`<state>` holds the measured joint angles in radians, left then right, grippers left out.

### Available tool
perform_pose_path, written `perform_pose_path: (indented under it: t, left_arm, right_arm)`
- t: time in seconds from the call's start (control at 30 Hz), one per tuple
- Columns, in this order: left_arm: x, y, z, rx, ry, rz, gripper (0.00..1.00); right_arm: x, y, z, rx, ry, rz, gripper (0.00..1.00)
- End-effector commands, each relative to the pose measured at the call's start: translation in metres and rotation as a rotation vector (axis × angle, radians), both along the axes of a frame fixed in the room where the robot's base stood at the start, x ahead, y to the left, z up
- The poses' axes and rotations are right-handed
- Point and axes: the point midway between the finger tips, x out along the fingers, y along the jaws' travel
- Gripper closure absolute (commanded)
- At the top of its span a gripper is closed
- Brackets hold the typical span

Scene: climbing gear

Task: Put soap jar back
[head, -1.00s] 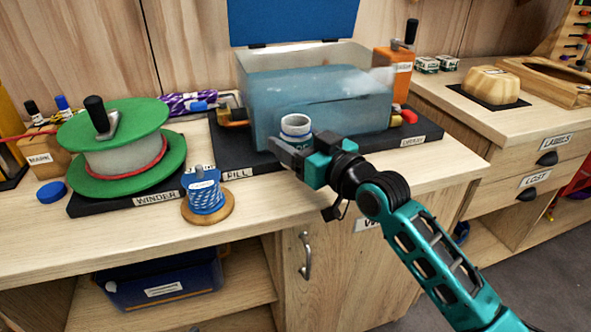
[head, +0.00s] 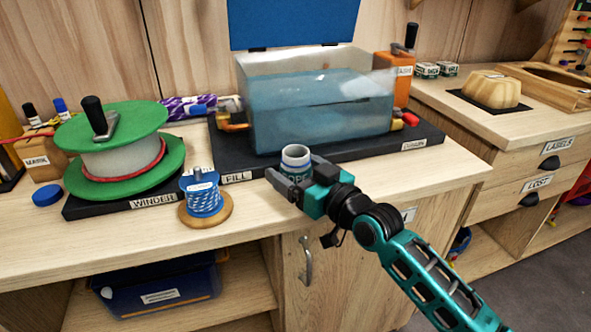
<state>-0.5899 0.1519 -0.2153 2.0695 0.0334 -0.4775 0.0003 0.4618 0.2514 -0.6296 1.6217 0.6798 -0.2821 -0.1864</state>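The soap jar (head: 296,156) is a small white open-topped jar with a blue band and a partly hidden label. My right gripper (head: 296,180) is shut on it, with the fingers on either side of its lower part. The jar is upright in front of the black base of the water tank, near the front part of the counter. Its bottom is hidden by the fingers, so I cannot tell whether it touches the counter. My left gripper is not in view.
The clear water tank (head: 320,100) with a raised blue lid stands behind the jar. A green winder (head: 112,150) and a blue cord spool (head: 204,195) are to the left. A blue cap (head: 47,193) lies far left. Bare counter (head: 262,205) lies between spool and gripper.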

Motion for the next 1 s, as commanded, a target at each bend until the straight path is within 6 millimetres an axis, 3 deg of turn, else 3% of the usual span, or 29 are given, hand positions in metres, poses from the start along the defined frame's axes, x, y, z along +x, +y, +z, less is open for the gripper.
perform_pose_path:
  t: [0.43, 1.0]
  left_arm:
    - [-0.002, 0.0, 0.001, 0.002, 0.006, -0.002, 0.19]
    - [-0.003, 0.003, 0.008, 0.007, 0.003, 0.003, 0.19]
  right_arm:
    - [-0.004, -0.004, 0.003, -0.001, 0.002, -0.001, 0.09]
    - [-0.084, -0.072, 0.003, -0.002, 0.001, -0.001, 0.09]
